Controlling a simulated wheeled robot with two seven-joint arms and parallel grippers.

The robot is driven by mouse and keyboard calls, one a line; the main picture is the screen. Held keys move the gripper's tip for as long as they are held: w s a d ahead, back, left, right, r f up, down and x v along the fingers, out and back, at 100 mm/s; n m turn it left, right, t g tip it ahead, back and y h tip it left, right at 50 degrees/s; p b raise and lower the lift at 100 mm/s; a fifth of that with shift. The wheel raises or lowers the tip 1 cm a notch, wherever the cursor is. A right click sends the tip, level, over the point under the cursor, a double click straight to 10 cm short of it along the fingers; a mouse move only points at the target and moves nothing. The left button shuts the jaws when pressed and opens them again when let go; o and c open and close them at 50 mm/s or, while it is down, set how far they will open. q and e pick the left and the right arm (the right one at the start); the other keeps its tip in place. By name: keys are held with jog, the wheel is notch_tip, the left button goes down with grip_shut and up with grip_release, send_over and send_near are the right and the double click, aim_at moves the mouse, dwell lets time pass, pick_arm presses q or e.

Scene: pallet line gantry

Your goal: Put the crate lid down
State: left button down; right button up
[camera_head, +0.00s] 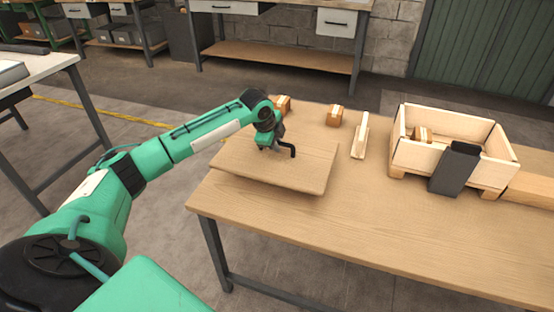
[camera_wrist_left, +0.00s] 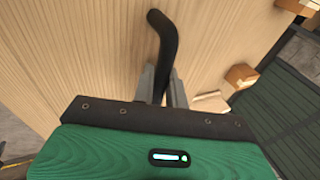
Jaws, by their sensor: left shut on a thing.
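The crate lid (camera_head: 300,170) is a flat wooden board with a bent black handle (camera_head: 291,149) on top. It is level at the left end of the wooden table (camera_head: 350,230); I cannot tell whether it touches the tabletop or hangs just above. My left gripper (camera_head: 275,148) is shut on the handle. In the left wrist view the fingers (camera_wrist_left: 163,88) close around the black handle (camera_wrist_left: 168,45), with the lid's wood (camera_wrist_left: 80,50) beneath. The open wooden crate (camera_head: 455,130) stands at the right with a small carton (camera_head: 422,134) inside. My right gripper is not in view.
Small cartons (camera_head: 334,116) (camera_head: 283,104) stand behind the lid. A narrow wooden piece (camera_head: 361,136) stands between lid and crate. The table's front middle is clear.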

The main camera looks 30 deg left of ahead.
aim_at(274, 154)
pick_arm(q)
notch_tip(274, 154, down, 6)
jog(key=shift+b, duration=0.3)
jog(key=shift+f, duration=0.25)
jog(key=c, duration=1.4)
grip_release()
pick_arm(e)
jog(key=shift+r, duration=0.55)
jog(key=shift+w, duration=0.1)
